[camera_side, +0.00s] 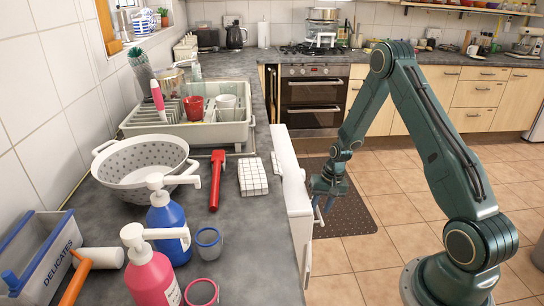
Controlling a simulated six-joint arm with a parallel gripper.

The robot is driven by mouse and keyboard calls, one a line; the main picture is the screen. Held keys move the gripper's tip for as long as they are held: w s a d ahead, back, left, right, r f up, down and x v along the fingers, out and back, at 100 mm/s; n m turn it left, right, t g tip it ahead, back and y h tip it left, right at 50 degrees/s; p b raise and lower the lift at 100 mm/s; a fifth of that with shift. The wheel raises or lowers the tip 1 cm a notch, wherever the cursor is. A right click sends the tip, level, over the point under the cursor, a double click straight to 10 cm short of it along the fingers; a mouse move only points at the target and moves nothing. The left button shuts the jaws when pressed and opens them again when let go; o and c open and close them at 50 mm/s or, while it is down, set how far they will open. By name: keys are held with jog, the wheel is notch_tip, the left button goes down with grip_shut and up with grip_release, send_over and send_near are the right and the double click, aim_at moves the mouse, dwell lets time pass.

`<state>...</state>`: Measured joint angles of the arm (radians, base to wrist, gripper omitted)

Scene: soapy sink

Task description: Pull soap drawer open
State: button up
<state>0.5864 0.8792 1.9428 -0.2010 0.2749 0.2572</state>
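I cannot tell whether a finger touches the drawer. The inside of the drawer is not clearly visible.
A brown mat (352,213) lies on the tiled floor.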

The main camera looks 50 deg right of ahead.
jog(key=shift+f, duration=0.25)
grip_shut()
jog(key=s+d, duration=0.7)
jog(key=d, duration=0.1)
jog(key=shift+s, duration=0.35)
grip_release()
jog(key=shift+a, duration=0.1)
